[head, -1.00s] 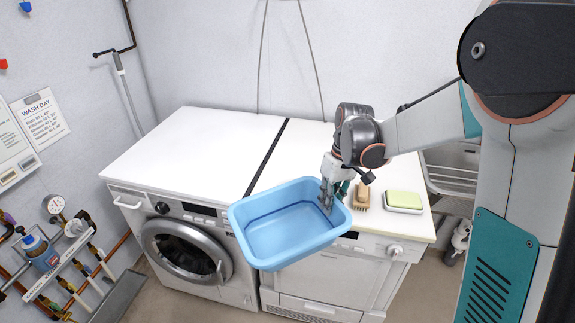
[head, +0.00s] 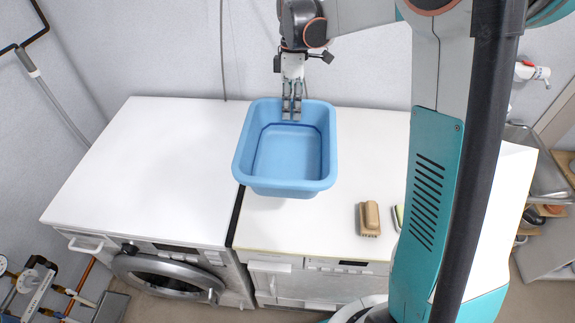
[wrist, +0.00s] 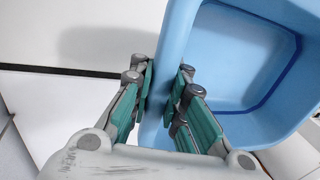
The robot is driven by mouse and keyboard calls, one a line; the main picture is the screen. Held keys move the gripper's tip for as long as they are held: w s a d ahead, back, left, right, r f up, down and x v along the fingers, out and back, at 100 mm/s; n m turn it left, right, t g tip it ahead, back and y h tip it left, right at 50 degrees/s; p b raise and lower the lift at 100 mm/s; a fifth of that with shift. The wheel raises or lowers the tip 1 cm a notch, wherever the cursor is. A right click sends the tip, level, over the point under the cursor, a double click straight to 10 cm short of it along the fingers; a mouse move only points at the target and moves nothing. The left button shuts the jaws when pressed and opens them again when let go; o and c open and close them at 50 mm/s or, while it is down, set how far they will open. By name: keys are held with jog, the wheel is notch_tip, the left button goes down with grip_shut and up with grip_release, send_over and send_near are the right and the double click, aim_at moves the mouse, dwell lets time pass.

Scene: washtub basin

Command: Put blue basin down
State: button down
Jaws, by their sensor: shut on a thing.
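The blue basin (head: 285,160) is an empty, open tub with rounded corners, in the middle of the head view. It is over the white top of the right machine, across the dark gap between the two machines. My gripper (head: 291,112) is shut on the basin's far wall, one finger on each side of the rim. In the wrist view the green-padded fingers (wrist: 160,95) pinch the blue wall (wrist: 180,45). A shadow lies on the white top beside the basin (wrist: 235,60). I cannot tell whether its bottom touches the top.
The left machine's white top (head: 150,160) is clear. A wooden brush (head: 370,218) lies on the right machine's top (head: 290,235), near its front. A sponge or soap piece (head: 398,217) beside it is partly hidden by my arm. A wall stands behind.

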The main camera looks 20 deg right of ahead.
jog(key=w+b+x, duration=0.1)
jog(key=x, duration=0.4)
jog(key=w+b+x, duration=0.1)
jog(key=x, duration=0.5)
jog(key=w+d+b+x, duration=0.1)
jog(key=b+x, duration=0.1)
jog(key=x, duration=0.4)
jog(key=shift+d+f, duration=0.1)
jog(key=shift+f, duration=0.25)
jog(key=shift+f, duration=0.2)
jog(key=c, duration=1.6)
grip_release()
jog(key=shift+r, duration=0.1)
